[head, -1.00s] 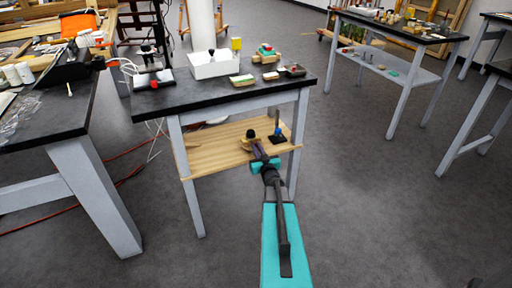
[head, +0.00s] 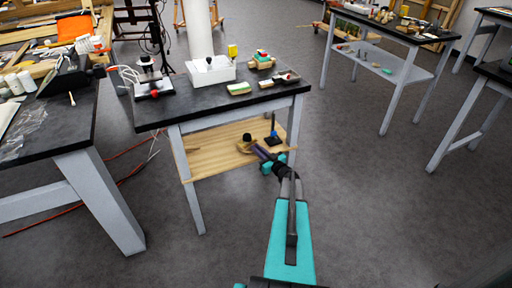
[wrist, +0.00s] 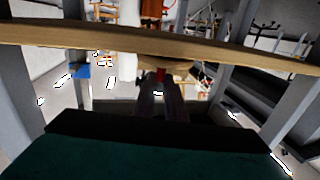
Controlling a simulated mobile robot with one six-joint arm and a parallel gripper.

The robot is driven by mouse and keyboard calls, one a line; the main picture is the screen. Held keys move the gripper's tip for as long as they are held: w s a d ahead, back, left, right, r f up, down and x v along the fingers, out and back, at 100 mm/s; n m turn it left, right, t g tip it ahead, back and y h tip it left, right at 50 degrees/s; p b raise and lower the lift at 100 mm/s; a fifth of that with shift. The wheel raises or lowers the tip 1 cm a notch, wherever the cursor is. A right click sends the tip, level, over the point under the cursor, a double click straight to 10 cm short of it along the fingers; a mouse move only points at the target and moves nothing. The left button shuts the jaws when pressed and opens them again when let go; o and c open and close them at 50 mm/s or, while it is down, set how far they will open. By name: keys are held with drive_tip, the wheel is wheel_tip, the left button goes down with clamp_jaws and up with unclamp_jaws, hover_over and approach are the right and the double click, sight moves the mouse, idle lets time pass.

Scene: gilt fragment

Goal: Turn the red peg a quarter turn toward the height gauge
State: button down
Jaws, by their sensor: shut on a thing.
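My gripper (head: 256,147) reaches over the wooden lower shelf of the near table, beside a round tan and dark piece (head: 247,136). In the wrist view, the dark fingers of my gripper (wrist: 161,84) are shut on the red peg (wrist: 161,75). The peg is at a round wooden piece (wrist: 180,65) against the shelf board. The fingers hide part of the peg, and I cannot make it out in the head view. The likely height gauge, with a dark post and blue part (head: 272,139), stands on the shelf to the right of my gripper. Its blue part also shows in the wrist view (wrist: 80,71).
The wooden shelf (head: 212,161) lies between grey table legs (head: 191,200). The dark tabletop (head: 195,104) above it holds a white box (head: 210,71) and small blocks. Another bench stands at left. The floor to the right is open.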

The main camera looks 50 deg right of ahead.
drive_tip(key=shift+w+d+n+y+p, duration=0.1)
drive_tip(key=shift+d+n+y+p, duration=0.4)
drive_tip(key=shift+y, duration=0.35)
drive_tip(key=shift+s+d+n+y+p, duration=0.1)
drive_tip(key=shift+d+n+y+p, duration=0.2)
drive_tip(key=shift+n+y+p, duration=0.4)
drive_tip(key=shift+w+d+n+y+p, duration=0.1)
drive_tip(key=shift+d+n+y+p, duration=0.3)
drive_tip(key=shift+y, duration=0.55)
drive_tip(key=shift+w+d+n+y, duration=0.1)
drive_tip(key=shift+d+n+y, duration=0.15)
drive_tip(key=shift+n+y, duration=0.35)
drive_tip(key=shift+w+d+n+y, duration=0.1)
drive_tip(key=shift+d+n+y, duration=0.2)
drive_tip(key=shift+y, duration=0.5)
drive_tip(key=shift+w+d+n+g+y, duration=0.1)
drive_tip(key=shift+d+n+g+y, duration=0.1)
drive_tip(key=shift+n+g+y, duration=0.55)
drive_tip(key=shift+y, duration=0.45)
drive_tip(key=c, duration=1.8)
unclamp_jaws()
drive_tip(key=b+v, duration=0.1)
drive_tip(key=v, duration=1.2)
drive_tip(key=shift+s+d+f, duration=0.1)
drive_tip(key=shift+s, duration=0.3)
